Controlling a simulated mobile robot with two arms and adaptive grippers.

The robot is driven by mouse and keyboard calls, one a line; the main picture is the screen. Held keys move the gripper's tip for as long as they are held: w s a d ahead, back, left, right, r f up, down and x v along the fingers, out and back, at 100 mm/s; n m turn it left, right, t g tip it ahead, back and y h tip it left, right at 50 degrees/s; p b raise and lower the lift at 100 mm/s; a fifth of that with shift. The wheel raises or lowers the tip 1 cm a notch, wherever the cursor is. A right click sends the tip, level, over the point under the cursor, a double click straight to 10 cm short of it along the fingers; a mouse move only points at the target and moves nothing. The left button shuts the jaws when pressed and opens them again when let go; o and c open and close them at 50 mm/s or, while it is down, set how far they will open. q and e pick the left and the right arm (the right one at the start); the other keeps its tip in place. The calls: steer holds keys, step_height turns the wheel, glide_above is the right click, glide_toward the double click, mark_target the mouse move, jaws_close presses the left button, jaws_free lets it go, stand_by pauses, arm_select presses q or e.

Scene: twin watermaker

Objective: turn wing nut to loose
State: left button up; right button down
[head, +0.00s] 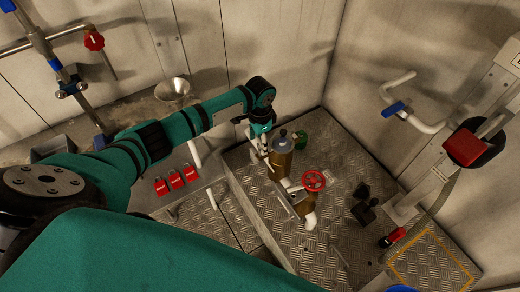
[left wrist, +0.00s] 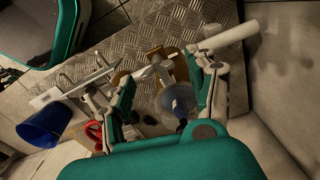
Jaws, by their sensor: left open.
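A brown cylindrical housing (head: 281,160) with a grey cap (head: 282,145) stands upright on the metal plate. A small dark knob (head: 283,133) tops the cap; I cannot tell whether it is the wing nut. In the left wrist view a pale, rounded cap (left wrist: 178,100) with a dark knob (left wrist: 182,125) shows between the fingers. My left gripper (head: 264,150) is beside the housing, on its left near the top. It is open in the left wrist view (left wrist: 160,72), with nothing visibly gripped. Contact with the cap cannot be told. My right gripper is out of view.
A red handwheel (head: 313,181) and pipework stand close in front of the housing. A blue cup (left wrist: 45,125) shows in the wrist view. Walls close off the back.

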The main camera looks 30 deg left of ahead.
mark_target(260, 149)
arm_select(q)
steer(key=shift+f, duration=2.25)
steer(key=shift+r, duration=0.1)
jaws_close()
steer(key=shift+a, duration=0.1)
